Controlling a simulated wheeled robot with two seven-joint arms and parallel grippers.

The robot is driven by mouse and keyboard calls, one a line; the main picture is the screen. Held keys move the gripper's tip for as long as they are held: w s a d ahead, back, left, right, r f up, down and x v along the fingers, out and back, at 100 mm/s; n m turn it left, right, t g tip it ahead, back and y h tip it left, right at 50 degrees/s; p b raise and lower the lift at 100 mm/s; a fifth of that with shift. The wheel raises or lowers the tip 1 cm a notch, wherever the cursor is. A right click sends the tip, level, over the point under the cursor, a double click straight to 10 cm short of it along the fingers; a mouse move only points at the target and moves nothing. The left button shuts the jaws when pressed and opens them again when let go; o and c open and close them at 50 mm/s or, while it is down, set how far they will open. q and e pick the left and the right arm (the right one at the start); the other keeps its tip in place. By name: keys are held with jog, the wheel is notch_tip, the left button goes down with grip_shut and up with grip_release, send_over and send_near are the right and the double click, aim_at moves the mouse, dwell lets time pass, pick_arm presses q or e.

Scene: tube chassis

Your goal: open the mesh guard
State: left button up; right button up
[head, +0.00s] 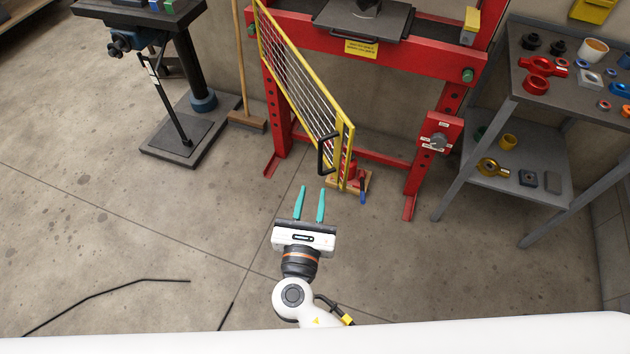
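The mesh guard (300,81) is a yellow-framed panel with a wire grid, hanging on the left side of a red press frame (405,56). It stands swung out at an angle from the press, its free edge toward me. A black handle (322,154) is on that free edge. My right gripper (311,189) has two teal fingers spread apart with nothing between them. It is just in front of and below the handle in the picture, apart from it. My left gripper is not in view.
A grey shelf table (565,95) with small parts stands at the right. A drill stand (185,120) and a broom (243,100) are at the left. A small wooden board with red and blue items (360,184) lies by the guard's free edge. The floor nearer me is mostly clear.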

jog(key=shift+s+a, duration=0.1)
jog(key=shift+s, duration=0.35)
